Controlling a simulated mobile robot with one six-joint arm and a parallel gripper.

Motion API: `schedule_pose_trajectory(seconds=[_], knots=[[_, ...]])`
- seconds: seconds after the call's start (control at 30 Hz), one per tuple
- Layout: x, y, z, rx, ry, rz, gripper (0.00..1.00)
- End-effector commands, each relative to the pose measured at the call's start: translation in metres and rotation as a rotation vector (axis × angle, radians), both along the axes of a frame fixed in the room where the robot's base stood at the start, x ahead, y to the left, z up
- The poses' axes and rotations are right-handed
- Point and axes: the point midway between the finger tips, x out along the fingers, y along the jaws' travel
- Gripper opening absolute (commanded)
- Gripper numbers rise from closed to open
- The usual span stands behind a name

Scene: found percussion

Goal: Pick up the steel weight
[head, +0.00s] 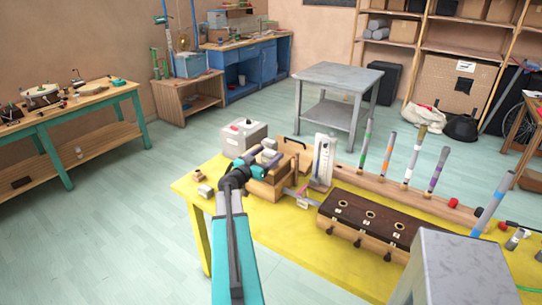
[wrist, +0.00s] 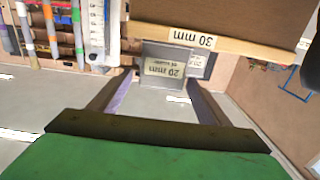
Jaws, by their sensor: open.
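A grey block with a pale label reading "20 mm", which looks like the steel weight (wrist: 163,70), is in the middle of the wrist view, between the far ends of my fingers. In the head view a small grey block (head: 269,144) shows just beyond my fingers, by the wooden box. My gripper (head: 263,157) is open over that box; its two purplish fingers also show in the wrist view (wrist: 158,88). I see no firm contact between fingers and block, and cannot tell the remaining gap. Another grey face (wrist: 198,62) shows behind the labelled block.
A wooden strip (wrist: 190,39) labelled "30 mm" crosses just beyond the block. A white upright gauge (head: 323,160) stands right of my gripper, near a long dark-topped box (head: 365,215). A grey-white box (head: 243,135) stands behind left. Small blocks (head: 204,191) lie at the yellow table's left corner.

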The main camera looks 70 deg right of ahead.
Motion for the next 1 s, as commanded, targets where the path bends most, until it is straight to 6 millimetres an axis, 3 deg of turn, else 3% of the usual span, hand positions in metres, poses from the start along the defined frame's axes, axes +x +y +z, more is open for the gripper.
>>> schedule_pose_trajectory(seconds=[0.2,0.8,1.0], knots=[[-0.0038,-0.0157,0.0001,0.001,-0.001,-0.001,0.70],[-0.0047,-0.0165,-0.0004,0.000,-0.001,-0.001,0.70],[-0.0049,-0.0166,-0.0004,0.000,-0.001,-0.001,0.38]])
